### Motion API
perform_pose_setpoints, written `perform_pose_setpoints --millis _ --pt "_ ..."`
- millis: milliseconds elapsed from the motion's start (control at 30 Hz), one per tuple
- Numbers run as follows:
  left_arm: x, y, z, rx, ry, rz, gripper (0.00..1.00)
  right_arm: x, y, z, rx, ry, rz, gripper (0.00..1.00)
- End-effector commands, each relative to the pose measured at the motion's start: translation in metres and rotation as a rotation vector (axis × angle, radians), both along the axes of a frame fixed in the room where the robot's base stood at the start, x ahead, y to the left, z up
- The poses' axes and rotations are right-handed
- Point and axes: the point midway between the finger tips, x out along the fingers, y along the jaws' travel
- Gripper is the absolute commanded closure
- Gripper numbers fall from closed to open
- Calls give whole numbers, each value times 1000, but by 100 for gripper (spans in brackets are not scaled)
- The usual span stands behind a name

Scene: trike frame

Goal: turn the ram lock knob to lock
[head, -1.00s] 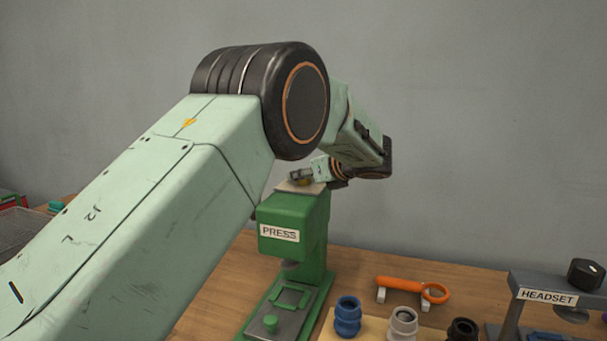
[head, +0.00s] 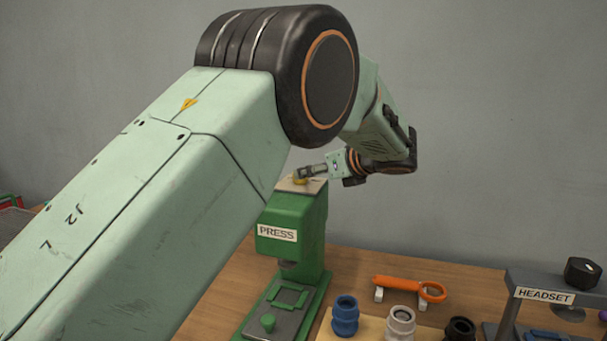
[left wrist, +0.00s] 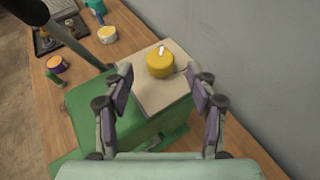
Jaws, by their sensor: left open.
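The yellow ram lock knob (left wrist: 159,65) sits on a pale plate (left wrist: 150,98) on top of the green press (head: 291,222). It has a white mark on its far edge in the left wrist view; no lettering is readable there. In the head view the knob (head: 299,181) is small and partly covered by my gripper. My left gripper (left wrist: 160,74) is open, its two fingers apart on either side of the knob in the picture. In the head view my left gripper (head: 312,170) is just above the knob; I cannot tell if they touch. My right gripper is out of view.
An orange ring-ended tool (head: 405,287) lies right of the press. A blue fitting (head: 345,317), a white fitting (head: 401,325) and a black fitting (head: 459,330) stand in front. The HEADSET stand (head: 545,294) is at right. A grey wall (head: 490,120) rises behind.

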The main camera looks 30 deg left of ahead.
Motion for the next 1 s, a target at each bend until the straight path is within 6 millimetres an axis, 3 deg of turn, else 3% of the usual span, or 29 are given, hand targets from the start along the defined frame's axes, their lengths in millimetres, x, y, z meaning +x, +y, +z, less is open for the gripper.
perform_pose_setpoints --millis 200,400,1000 --pt "-13 -36 16 3 -1 -1 42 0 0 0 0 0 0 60" --pt "-18 -52 23 0 0 0 42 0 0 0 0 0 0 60" --pt "-19 -54 26 -1 1 1 42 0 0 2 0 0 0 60"
